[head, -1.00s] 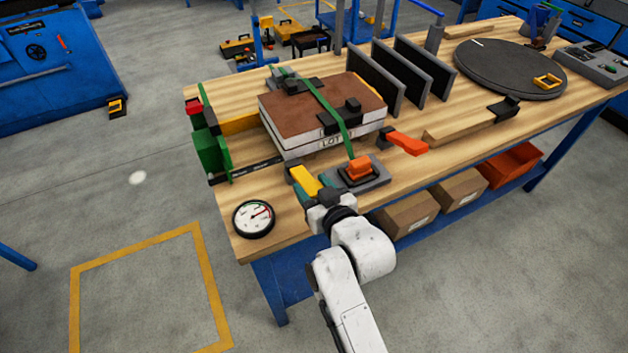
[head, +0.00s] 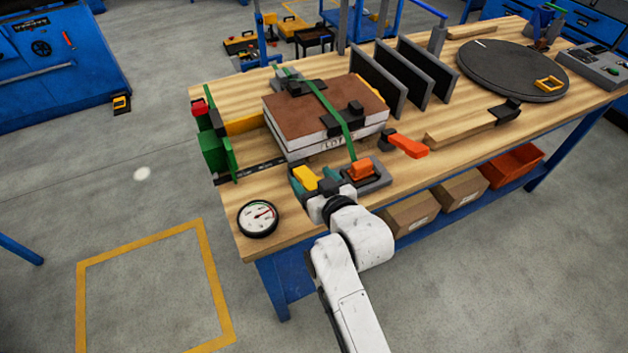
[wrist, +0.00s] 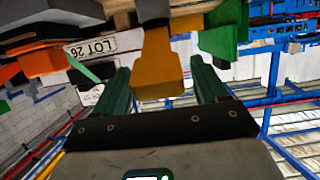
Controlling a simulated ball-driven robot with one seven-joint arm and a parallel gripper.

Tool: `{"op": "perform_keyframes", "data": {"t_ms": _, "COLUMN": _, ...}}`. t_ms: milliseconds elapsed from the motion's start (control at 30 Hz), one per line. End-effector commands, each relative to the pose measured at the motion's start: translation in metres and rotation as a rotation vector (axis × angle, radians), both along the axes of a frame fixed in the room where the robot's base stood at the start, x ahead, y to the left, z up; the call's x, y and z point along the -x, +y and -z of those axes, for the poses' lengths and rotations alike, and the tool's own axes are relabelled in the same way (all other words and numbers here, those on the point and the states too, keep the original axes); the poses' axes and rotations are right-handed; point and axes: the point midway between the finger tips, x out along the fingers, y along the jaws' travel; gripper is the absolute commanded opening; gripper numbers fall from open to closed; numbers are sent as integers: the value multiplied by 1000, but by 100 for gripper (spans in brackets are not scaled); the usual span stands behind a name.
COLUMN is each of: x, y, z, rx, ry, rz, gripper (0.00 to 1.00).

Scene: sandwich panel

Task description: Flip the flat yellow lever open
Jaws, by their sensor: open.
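The flat yellow lever (head: 305,179) is at the front of the bench, just left of a grey base with an orange lever. In the wrist view the yellow lever (wrist: 158,68) shows large between the two green fingers. My gripper (head: 318,187) is open at the lever, and its fingers (wrist: 163,82) stand apart with a visible gap on each side of it. The lever's mount is mostly hidden by my gripper in the head view.
The orange lever (head: 361,169) on its grey base is close on the right. A brown-topped panel stack (head: 325,105) under a green strap is behind. A red-orange handle (head: 408,145) lies further right. A round gauge (head: 257,218) is at the front left, with bare wood around it.

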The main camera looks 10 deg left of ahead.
Motion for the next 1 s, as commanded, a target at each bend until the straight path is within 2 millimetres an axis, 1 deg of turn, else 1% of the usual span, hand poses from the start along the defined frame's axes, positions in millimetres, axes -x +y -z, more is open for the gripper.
{"op": "perform_keyframes", "data": {"t_ms": 167, "x": 4, "y": -3, "z": 0, "rx": 1, "ry": 1, "rz": 0, "gripper": 72}}
{"op": "perform_keyframes", "data": {"t_ms": 267, "x": 12, "y": -9, "z": -3, "rx": 1, "ry": 2, "rz": 1, "gripper": 72}}
{"op": "perform_keyframes", "data": {"t_ms": 600, "x": 59, "y": -40, "z": -22, "rx": 0, "ry": 1, "rz": 1, "gripper": 72}}
{"op": "perform_keyframes", "data": {"t_ms": 700, "x": 70, "y": -47, "z": -26, "rx": 0, "ry": 1, "rz": 0, "gripper": 72}}
{"op": "perform_keyframes", "data": {"t_ms": 833, "x": 80, "y": -54, "z": -31, "rx": -1, "ry": 1, "rz": 0, "gripper": 72}}
{"op": "perform_keyframes", "data": {"t_ms": 1000, "x": 85, "y": -57, "z": -34, "rx": 0, "ry": 0, "rz": 0, "gripper": 72}}
